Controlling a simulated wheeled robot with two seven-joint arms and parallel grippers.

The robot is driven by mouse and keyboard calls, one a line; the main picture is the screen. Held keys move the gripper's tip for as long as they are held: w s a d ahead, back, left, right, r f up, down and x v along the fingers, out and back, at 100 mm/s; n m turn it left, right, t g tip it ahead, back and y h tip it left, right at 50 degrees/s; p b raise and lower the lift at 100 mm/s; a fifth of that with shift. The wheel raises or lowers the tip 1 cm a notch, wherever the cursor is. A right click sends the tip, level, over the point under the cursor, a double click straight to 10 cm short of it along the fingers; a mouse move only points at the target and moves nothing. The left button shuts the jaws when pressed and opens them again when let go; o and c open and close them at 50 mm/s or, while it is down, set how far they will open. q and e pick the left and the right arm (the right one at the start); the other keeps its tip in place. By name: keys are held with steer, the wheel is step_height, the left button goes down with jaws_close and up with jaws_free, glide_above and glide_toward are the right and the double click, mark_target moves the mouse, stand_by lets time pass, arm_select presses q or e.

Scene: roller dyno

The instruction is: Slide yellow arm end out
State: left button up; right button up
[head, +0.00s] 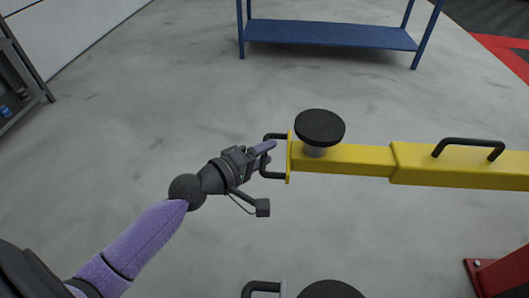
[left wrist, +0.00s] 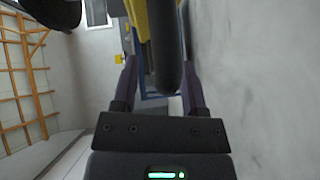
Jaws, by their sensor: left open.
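The yellow arm (head: 350,160) runs in from the right in the head view. Its inner section ends at a yellow plate with a black D-shaped handle (head: 276,176), and a round black pad (head: 320,126) sits on top near this end. My left gripper (head: 265,155) is at the handle, its purple fingers open. In the left wrist view the black handle bar (left wrist: 166,80) lies between the two open fingers (left wrist: 158,75), with space on both sides. Contact is not visible. My right gripper is not in view.
A second black handle (head: 262,287) and black pad (head: 330,290) show at the bottom edge. Another handle (head: 468,145) is on the outer yellow section. A blue table (head: 330,35) stands behind, and a red part (head: 500,275) is at lower right. The floor left of the arm end is clear.

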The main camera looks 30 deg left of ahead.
arm_select(q)
jaws_close()
stand_by(1.5)
